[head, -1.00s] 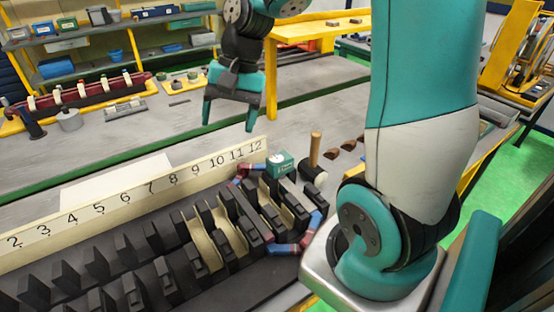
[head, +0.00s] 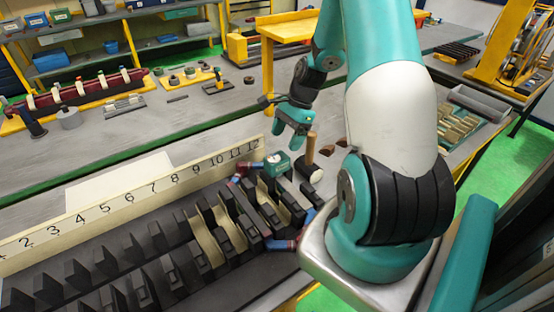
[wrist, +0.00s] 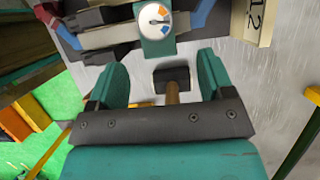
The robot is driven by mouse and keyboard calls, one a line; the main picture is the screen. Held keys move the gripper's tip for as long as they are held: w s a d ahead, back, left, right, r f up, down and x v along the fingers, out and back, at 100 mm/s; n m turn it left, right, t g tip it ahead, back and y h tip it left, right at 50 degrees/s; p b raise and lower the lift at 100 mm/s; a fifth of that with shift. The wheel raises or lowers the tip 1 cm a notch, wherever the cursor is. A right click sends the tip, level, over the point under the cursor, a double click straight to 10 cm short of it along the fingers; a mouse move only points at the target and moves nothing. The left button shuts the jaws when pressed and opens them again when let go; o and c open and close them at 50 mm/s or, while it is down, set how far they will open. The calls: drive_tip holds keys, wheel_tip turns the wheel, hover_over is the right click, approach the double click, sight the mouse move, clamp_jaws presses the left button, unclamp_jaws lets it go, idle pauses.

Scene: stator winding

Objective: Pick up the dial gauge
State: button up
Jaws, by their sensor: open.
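The dial gauge (head: 277,166) is a small teal block with a round white face, standing at the right end of the numbered strip in the head view. In the wrist view its face (wrist: 154,22) and teal body show at the top centre, beyond the fingertips. My gripper (head: 290,140) is open and empty, pointing down just above and slightly right of the gauge. In the wrist view my gripper (wrist: 162,68) has its two teal fingers wide apart, with the gauge ahead of the gap, not between them.
A mallet (head: 311,172) with a wooden handle stands close right of the gauge; it shows between my fingers in the wrist view (wrist: 173,88). The dark slotted stator (head: 150,240), with red and blue coil pieces, lies in front. The numbered strip (head: 130,195) runs left.

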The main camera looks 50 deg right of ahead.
sight(278, 157)
drive_tip(key=shift+x, duration=1)
drive_tip(key=p+x, duration=0.1)
drive_tip(key=x, duration=0.1)
drive_tip(key=a+p+x, duration=0.1)
drive_tip(key=p+x, duration=0.1)
drive_tip(key=shift+a+f, duration=0.2)
drive_tip(key=shift+f, duration=0.35)
drive_tip(key=c, duration=1)
